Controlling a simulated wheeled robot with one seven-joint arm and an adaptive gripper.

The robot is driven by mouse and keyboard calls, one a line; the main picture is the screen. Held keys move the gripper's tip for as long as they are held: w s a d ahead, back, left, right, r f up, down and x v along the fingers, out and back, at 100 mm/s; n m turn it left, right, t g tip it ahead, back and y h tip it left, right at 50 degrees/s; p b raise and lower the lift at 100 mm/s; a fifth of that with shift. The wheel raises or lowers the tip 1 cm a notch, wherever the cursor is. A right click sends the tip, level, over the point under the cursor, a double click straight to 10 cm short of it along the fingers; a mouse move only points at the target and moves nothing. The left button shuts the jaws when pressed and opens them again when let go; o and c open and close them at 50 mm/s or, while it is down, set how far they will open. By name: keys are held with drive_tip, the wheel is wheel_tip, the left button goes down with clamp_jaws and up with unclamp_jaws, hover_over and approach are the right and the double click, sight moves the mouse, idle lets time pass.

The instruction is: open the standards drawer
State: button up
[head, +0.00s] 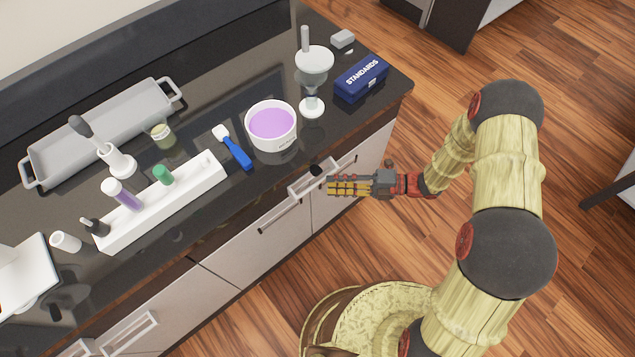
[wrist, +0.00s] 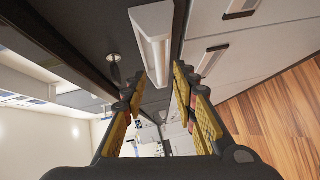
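The drawer front (head: 345,158) lies under the counter's right end and looks closed. A pale bar handle (head: 300,190) stands out from it, with a dark round knob (head: 316,170) nearby. My gripper (head: 332,187) is at the right end of this handle, level with it, fingers pointing left. In the wrist view my gripper (wrist: 160,82) is open, its yellow-padded fingers apart. The pale handle (wrist: 153,35) shows ahead, its near end between the fingertips. I cannot tell whether they touch. A blue box marked STANDARDS (head: 361,79) sits on the counter above.
The dark counter (head: 215,105) holds a bowl of purple liquid (head: 271,124), a funnel on a stand (head: 314,60), a blue brush-like tool (head: 236,152), a white rack (head: 160,213) and a grey tray (head: 100,130). Other handled fronts (head: 262,247) are below. The wooden floor (head: 420,250) is clear.

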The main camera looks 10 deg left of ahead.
sight(316, 184)
drive_tip(key=a, duration=0.2)
drive_tip(key=a+b, duration=0.1)
drive_tip(key=a, duration=0.1)
drive_tip(key=a+f, duration=0.1)
drive_tip(key=a, duration=0.1)
drive_tip(key=shift+s+a+b, duration=0.1)
drive_tip(key=shift+s+b, duration=0.2)
drive_tip(key=shift+b, duration=0.1)
drive_tip(key=shift+c, duration=1.1)
clamp_jaws()
